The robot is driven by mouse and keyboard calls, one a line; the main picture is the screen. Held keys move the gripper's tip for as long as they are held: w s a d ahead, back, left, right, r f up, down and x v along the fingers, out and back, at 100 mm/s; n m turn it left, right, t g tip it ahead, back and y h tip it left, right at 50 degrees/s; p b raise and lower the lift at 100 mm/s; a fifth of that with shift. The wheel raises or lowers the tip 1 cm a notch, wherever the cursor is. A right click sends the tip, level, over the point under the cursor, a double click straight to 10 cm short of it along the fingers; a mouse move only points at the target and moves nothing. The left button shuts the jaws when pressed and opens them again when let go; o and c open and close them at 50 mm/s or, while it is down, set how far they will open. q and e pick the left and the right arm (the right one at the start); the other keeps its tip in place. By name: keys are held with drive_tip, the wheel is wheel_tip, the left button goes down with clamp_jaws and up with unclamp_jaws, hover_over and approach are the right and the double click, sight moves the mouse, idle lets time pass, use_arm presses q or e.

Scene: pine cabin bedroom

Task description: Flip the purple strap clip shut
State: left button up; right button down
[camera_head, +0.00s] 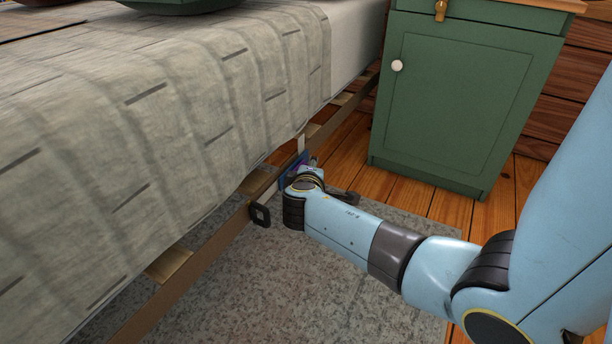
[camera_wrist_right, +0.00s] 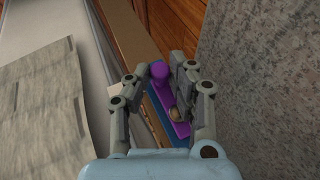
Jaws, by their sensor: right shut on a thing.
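The purple strap clip (camera_wrist_right: 160,71) shows in the right wrist view, with a rounded purple end between my fingertips and a flatter purple part nearer me. A small tan piece shows on the flat part. The clip lies over a blue strap (camera_wrist_right: 156,128). My right gripper (camera_wrist_right: 161,75) is shut on the purple end, one finger on each side. In the head view, my right wrist hides most of the clip; only a bit of purple and blue shows at the bed rail. How far the clip is folded cannot be told. My left gripper is not in view.
A bed with a grey patterned cover (camera_head: 180,110) fills the left. Its wooden side rail (camera_head: 205,255) runs beside my right gripper. A green cabinet (camera_head: 455,105) stands at the back right. A grey rug (camera_head: 300,285) covers the floor below, with bare planks beyond.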

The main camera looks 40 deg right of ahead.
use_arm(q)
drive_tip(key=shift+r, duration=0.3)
use_arm(e)
drive_tip(key=c, duration=1.2)
unclamp_jaws()
drive_tip(key=shift+r, duration=0.1)
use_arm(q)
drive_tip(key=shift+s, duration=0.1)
use_arm(e)
drive_tip(key=shift+s, duration=0.1)
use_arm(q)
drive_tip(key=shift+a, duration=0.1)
use_arm(e)
drive_tip(key=v, duration=1.2)
